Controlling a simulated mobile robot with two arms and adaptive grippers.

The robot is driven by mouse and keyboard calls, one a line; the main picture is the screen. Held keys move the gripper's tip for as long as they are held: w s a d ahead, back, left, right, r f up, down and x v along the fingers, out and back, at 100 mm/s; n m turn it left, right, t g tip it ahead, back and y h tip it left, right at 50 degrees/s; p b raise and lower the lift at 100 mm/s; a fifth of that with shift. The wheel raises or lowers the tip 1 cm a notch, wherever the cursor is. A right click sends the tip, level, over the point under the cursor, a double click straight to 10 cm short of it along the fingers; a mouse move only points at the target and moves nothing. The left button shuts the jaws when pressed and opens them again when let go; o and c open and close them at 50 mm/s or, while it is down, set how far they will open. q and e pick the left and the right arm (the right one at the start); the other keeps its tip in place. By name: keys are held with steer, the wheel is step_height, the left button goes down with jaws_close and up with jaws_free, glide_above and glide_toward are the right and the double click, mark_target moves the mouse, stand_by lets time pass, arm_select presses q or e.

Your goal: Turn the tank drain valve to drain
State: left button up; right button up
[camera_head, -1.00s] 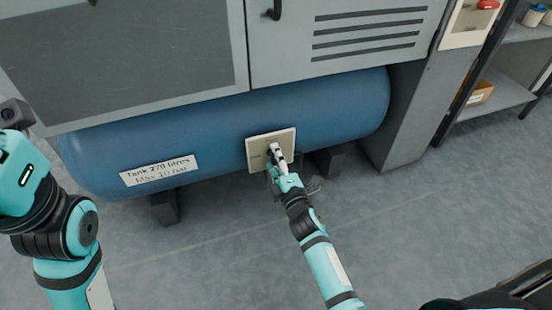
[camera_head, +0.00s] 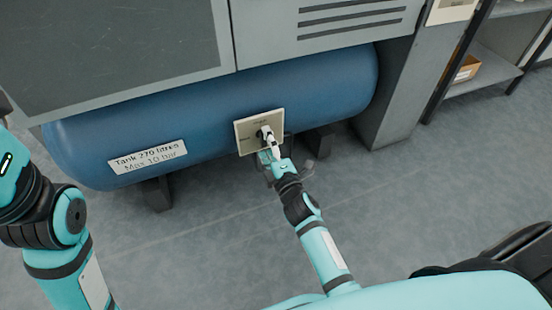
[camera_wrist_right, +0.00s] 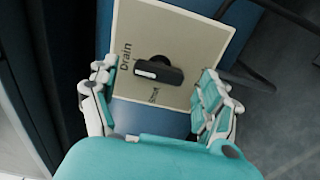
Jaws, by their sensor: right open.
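The drain valve is a black handle with a white end mark (camera_wrist_right: 158,70) on a beige plate (camera_wrist_right: 195,40) in the right wrist view. The plate reads "Drain" above left of the marked end and what looks like "Shut" below the handle. The marked end points left in that view. The plate also shows on the front of the blue tank in the head view (camera_head: 243,138). My right gripper (camera_wrist_right: 155,92) is open, one finger on each side of the handle, with gaps visible. In the head view my right gripper (camera_head: 270,148) partly covers the handle. My left gripper is out of view.
The blue tank (camera_head: 210,110) lies on dark feet under a grey cabinet (camera_head: 330,45). A white label (camera_head: 148,157) gives its volume and pressure. A grey post and shelves (camera_head: 480,75) stand at right. The floor in front is open.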

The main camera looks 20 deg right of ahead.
steer(key=s, duration=1)
steer(key=shift+s+d, duration=0.2)
steer(key=shift+s, duration=0.1)
